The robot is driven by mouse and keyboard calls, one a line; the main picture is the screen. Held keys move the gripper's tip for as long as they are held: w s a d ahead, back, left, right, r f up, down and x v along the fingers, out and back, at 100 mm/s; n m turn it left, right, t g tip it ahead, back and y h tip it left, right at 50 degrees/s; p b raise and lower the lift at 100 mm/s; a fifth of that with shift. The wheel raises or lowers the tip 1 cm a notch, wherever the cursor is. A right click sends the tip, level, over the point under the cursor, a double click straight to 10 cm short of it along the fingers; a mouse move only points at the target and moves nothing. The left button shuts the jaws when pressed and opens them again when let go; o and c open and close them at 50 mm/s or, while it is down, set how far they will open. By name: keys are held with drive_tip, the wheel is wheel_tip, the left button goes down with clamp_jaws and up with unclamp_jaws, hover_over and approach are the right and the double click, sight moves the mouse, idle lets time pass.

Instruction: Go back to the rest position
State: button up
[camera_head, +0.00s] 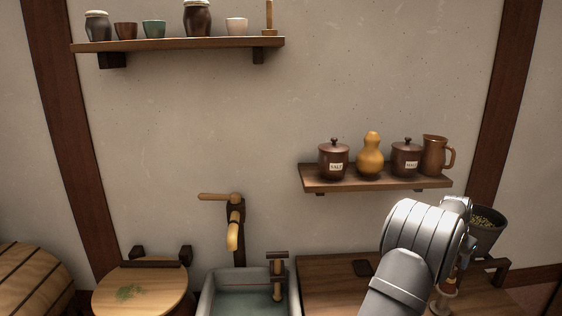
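My grey metal arm rises from the bottom edge right of centre, in front of the wooden counter (325,276). Its rounded joint is near the lower shelf's right part, on the picture only. My gripper cannot be made out; the arm's own links hide whatever lies behind them. I see nothing held.
A stone sink (207,297) with a wooden spout (233,225) stands left of the counter. A round-lidded tub (145,290) and a barrel (30,280) are farther left. A dark hopper (485,232) stands right of my arm. The lower shelf (375,182) holds jars, a gourd and a jug.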

sight(455, 267)
drive_tip(key=x, duration=0.8)
drive_tip(key=shift+f, duration=0.1)
drive_tip(key=shift+w+d, duration=0.15)
drive_tip(key=shift+d, duration=0.05)
wheel_tip(455, 267, up, 3)
drive_tip(key=shift+r, duration=0.25)
drive_tip(key=s+d+r, duration=0.2)
drive_tip(key=s+r, duration=0.5)
drive_tip(key=s, duration=0.4)
drive_tip(key=s+a+f, duration=0.3)
drive_tip(key=s+f, duration=0.3)
drive_tip(key=s, duration=0.2)
drive_tip(key=s+a+f, duration=0.2)
drive_tip(key=s+f, duration=0.3)
drive_tip(key=s, duration=0.4)
drive_tip(key=w+a+f, duration=0.1)
drive_tip(key=w+f, duration=0.5)
drive_tip(key=w, duration=0.5)
drive_tip(key=shift+w+f, duration=0.15)
drive_tip(key=shift+f, duration=0.05)
